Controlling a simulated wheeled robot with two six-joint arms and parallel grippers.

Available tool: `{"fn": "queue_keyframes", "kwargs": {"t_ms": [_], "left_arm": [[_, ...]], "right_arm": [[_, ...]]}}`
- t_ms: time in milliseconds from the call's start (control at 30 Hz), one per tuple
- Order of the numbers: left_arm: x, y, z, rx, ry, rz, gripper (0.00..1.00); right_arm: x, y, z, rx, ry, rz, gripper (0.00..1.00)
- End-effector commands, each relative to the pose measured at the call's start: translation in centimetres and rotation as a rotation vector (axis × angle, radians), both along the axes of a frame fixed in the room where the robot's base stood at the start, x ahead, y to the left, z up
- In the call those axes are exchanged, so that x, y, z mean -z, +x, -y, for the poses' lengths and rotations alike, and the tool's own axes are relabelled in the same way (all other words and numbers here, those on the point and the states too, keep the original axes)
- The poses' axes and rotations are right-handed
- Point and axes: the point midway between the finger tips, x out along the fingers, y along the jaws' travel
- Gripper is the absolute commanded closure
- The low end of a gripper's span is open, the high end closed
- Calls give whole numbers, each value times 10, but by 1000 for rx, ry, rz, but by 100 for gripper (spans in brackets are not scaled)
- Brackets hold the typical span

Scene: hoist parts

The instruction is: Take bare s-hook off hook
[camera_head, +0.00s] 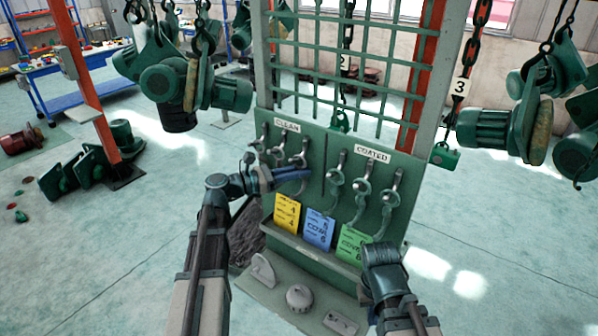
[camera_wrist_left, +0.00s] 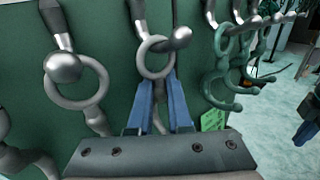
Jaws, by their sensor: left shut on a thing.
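The bare silver s-hook (camera_wrist_left: 158,118) hangs with its ring around a peg in the left wrist view, its lower part between my left gripper's blue fingers. My left gripper (camera_wrist_left: 161,88) is shut on it below the ring. In the head view my left gripper (camera_head: 298,173) is at the green board's CLEAN side, and its fingers cover part of the hook. Another bare hook (camera_wrist_left: 83,103) hangs on the peg to the left. Green coated hooks (camera_wrist_left: 222,92) hang to the right. My right gripper (camera_head: 383,262) is low in front of the board; its fingertips are not clear.
The green board (camera_head: 322,150) carries yellow (camera_head: 287,213), blue (camera_head: 319,229) and green cards (camera_head: 352,243). Below is a ledge (camera_head: 262,298) with metal parts. A mesh panel (camera_head: 350,55) rises above. Green hoists (camera_head: 485,128) hang on both sides.

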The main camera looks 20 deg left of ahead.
Motion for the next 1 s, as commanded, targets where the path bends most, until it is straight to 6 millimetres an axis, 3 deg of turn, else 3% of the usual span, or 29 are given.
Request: {"fn": "queue_keyframes", "kwargs": {"t_ms": [467,1000], "left_arm": [[-2,0,0,0,1,-3,100],[-11,-3,-1,0,23,-60,100]], "right_arm": [[-2,0,0,0,0,0,100],[-23,0,0,0,0,0,100]]}}
